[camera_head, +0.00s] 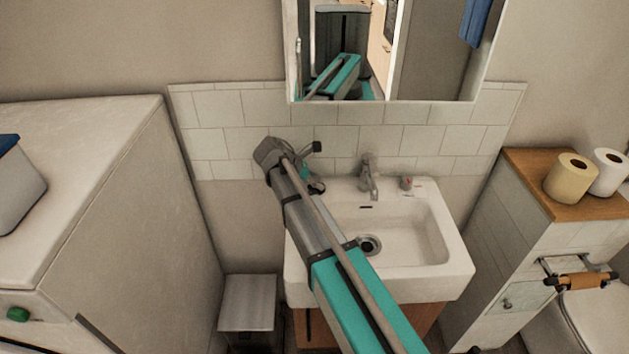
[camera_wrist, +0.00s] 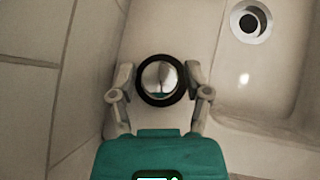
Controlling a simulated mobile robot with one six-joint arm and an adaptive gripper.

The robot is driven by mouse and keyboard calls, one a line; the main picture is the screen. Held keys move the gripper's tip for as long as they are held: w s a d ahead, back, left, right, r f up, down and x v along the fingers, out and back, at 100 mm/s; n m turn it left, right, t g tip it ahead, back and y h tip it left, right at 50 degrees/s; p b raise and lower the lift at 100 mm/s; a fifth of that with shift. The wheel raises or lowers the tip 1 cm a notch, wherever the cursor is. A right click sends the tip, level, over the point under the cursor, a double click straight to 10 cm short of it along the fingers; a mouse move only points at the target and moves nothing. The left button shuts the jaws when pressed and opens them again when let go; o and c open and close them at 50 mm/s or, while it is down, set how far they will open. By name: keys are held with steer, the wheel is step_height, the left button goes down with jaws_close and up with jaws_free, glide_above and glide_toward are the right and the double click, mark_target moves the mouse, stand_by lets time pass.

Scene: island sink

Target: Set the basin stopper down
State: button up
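The basin stopper (camera_wrist: 160,80) is a round piece with a dark ring and a shiny metal centre. In the wrist view it sits between the two fingertips of my gripper (camera_wrist: 159,74), which meet its left and right edges. My gripper (camera_head: 316,186) also shows in the head view, low over the back left corner of the white basin (camera_head: 452,262), left of the faucet. The stopper is too small to make out clearly there. I cannot tell whether its underside touches the ledge. The drain hole (camera_wrist: 250,21) in the bowl is open.
The faucet (camera_head: 368,180) stands at the basin's back edge, right of my gripper. Wall tiles (camera_head: 220,108) and a mirror (camera_head: 430,60) are behind. A wooden-topped cabinet (camera_head: 535,180) with paper rolls is at right. A grey bin (camera_head: 248,303) stands at lower left.

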steer(key=shift+r, duration=0.1)
stand_by(0.4)
steer(key=shift+r, duration=0.15)
steer(key=shift+s+a+r+p, duration=0.1)
steer(key=shift+a+r+p, duration=0.35)
steer(key=shift+p, duration=0.3)
steer(key=p+v, duration=0.7)
steer(key=v, duration=0.3)
steer(key=shift+a, duration=0.25)
steer(key=shift+s+r, duration=0.1)
